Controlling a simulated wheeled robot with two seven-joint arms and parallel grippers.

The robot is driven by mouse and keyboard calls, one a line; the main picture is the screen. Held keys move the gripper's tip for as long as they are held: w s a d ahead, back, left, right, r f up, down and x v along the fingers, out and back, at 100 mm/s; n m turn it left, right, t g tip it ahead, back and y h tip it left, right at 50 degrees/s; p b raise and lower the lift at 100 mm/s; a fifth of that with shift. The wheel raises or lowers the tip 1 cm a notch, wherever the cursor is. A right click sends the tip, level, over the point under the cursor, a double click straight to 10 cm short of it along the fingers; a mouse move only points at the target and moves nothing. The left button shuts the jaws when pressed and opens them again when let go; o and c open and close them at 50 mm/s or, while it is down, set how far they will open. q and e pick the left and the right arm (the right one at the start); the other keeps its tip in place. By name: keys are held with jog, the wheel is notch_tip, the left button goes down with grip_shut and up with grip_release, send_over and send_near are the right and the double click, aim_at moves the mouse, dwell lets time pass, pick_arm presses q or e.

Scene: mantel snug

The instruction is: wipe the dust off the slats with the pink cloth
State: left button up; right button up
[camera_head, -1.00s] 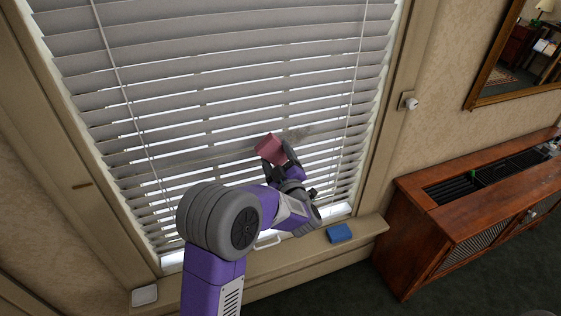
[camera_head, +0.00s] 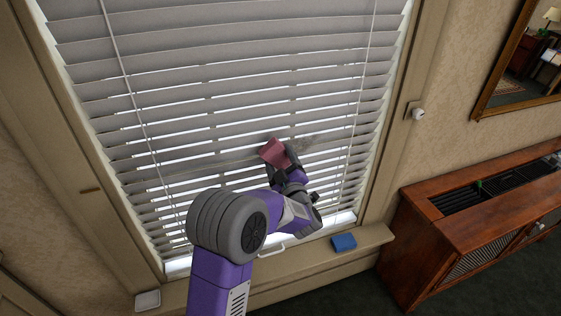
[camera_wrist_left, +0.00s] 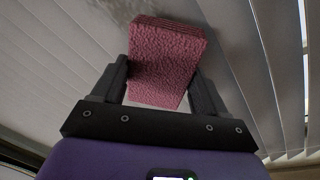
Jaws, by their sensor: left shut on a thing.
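The pink cloth (camera_head: 273,153) is a folded block held in my left gripper (camera_head: 283,160), close to the slats (camera_head: 170,105) of the window blind. In the left wrist view the cloth (camera_wrist_left: 165,62) sits between the two fingers of my left gripper (camera_wrist_left: 160,85), which is shut on it. A grey patch of dust (camera_head: 318,138) lies on the slats just right of the cloth. Part of the dust (camera_wrist_left: 122,8) also shows at the top of the left wrist view. Whether the cloth touches the slats is unclear. My right gripper is not in view.
Blind cords (camera_head: 361,85) hang in front of the slats. A wooden cabinet (camera_head: 430,245) stands at the right, below a framed mirror (camera_head: 490,105).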

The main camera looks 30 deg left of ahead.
pick_arm(q)
jog(key=shift+x, duration=0.85)
jog(key=shift+f, duration=0.15)
jog(key=shift+w+d+b, duration=0.35)
jog(key=shift+w+d, duration=1.6)
jog(key=shift+w, duration=0.25)
jog(key=shift+w+d, duration=0.85)
jog(key=shift+w, duration=0.2)
jog(key=shift+w+d+p, duration=0.25)
jog(key=shift+w+d, duration=0.55)
jog(key=shift+w, duration=0.15)
jog(key=shift+w+d+p, duration=0.25)
jog(key=shift+w+d, duration=0.5)
jog(key=shift+w, duration=0.2)
